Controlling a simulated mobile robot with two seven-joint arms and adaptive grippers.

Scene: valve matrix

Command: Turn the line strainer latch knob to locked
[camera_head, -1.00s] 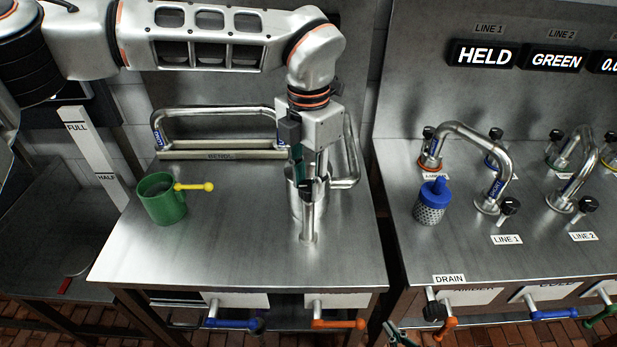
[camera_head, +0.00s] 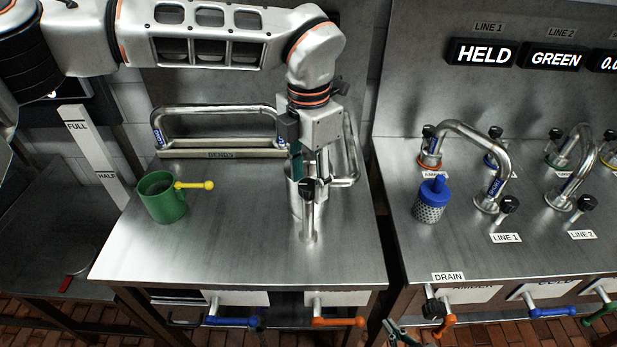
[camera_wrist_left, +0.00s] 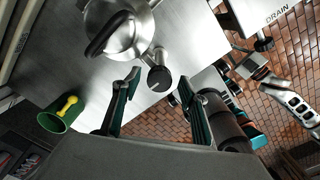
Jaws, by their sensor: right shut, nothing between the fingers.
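The latch knob (camera_head: 308,188) is black and sits on top of a short steel post on the middle bench. It also shows in the left wrist view (camera_wrist_left: 159,79), beyond my fingertips and in the gap between them. The steel strainer body (camera_head: 294,190) stands just behind the post and is partly hidden. My left gripper (camera_head: 300,160) is above and behind the knob, apart from it. Its fingers are spread and empty in the wrist view (camera_wrist_left: 158,84). My right gripper (camera_head: 393,330) is shut and empty at the bottom edge. The knob's lock marking is too small to read.
A green mug (camera_head: 162,199) with a yellow handle stands at the bench's left. A bent pipe rack (camera_head: 220,155) is behind. The right bench holds a blue-topped perforated basket (camera_head: 431,205), pipes and small black valve knobs.

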